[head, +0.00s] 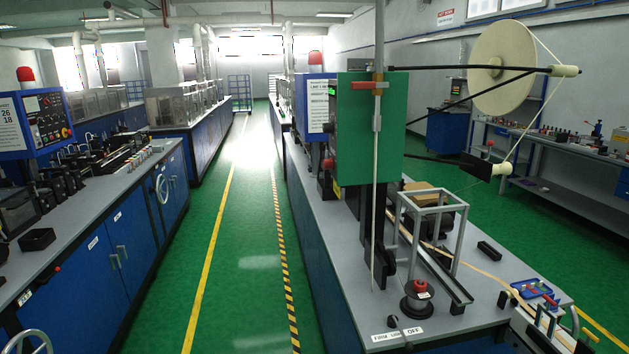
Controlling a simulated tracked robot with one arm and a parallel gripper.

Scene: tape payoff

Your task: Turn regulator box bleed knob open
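I cannot pick out a regulator box or its bleed knob for certain. A green box (353,130) stands on a post at the near end of the right-hand bench, with a red bar (370,85) across its edge. A red knob (421,286) tops a dark round base on the bench top. A small black knob (392,321) sits at the bench's front edge, beside a white label (397,334) that seems to read "FIRM" and "OFF". My gripper does not show in the head view.
A large cream reel (502,66) hangs on black arms at the right, with tape running down. A grey frame (436,216) stands on the right bench (470,315). Blue cabinets (100,265) line the left. The green aisle (235,240) between is clear.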

